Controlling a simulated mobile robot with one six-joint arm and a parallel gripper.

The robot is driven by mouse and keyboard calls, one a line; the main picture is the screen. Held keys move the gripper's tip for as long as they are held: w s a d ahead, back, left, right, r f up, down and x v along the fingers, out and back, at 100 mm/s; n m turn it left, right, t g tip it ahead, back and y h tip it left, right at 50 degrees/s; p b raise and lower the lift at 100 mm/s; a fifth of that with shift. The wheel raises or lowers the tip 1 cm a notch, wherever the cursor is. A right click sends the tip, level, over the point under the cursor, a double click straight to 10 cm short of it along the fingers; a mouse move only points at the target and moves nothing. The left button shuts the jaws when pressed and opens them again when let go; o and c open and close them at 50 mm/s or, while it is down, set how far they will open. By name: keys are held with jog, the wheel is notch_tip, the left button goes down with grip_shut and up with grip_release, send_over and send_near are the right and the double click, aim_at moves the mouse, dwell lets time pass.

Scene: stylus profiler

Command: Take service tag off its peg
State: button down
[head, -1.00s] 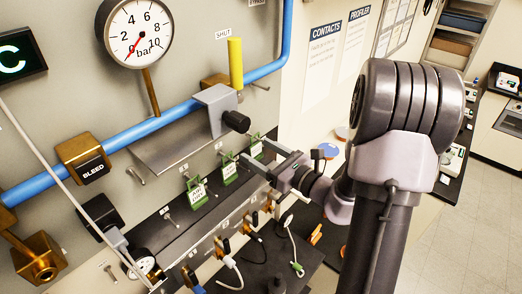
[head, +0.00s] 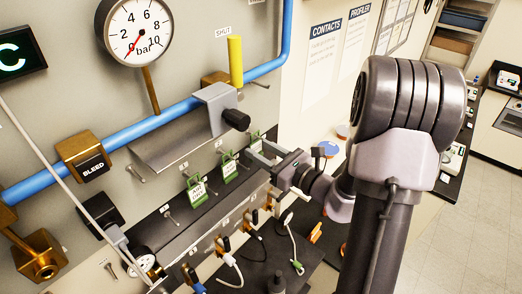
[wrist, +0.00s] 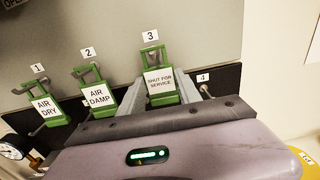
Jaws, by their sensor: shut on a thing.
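The service tag (wrist: 160,84) is a green tag with a white plate reading "SHUT FOR SERVICE". In the wrist view it hangs under label 3, its green loop at the peg (wrist: 151,50). My gripper (wrist: 160,94) is shut on the tag, with one grey finger on each side of it. In the head view the tag (head: 256,143) is partly hidden behind my gripper (head: 257,152), at the right end of the row of tags. I cannot tell whether the loop is clear of the peg tip.
The "AIR DAMP" tag (wrist: 99,96) and "AIR DRY" tag (wrist: 45,107) hang to the left on pegs 2 and 1. Peg 4 (wrist: 205,91) is bare, close to the right finger. A yellow-handled valve (head: 235,62) and grey bracket (head: 216,108) stand above. Valves with cables sit below.

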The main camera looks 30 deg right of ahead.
jog(key=shift+s+r, duration=0.1)
jog(key=shift+r, duration=0.4)
jog(key=shift+d, duration=0.1)
jog(key=shift+s+d+f, duration=0.1)
jog(key=shift+s+d, duration=0.15)
jog(key=shift+s, duration=0.3)
jog(key=b+v, duration=0.2)
jog(key=v, duration=0.4)
jog(key=shift+s, duration=0.35)
jog(key=shift+d, duration=0.1)
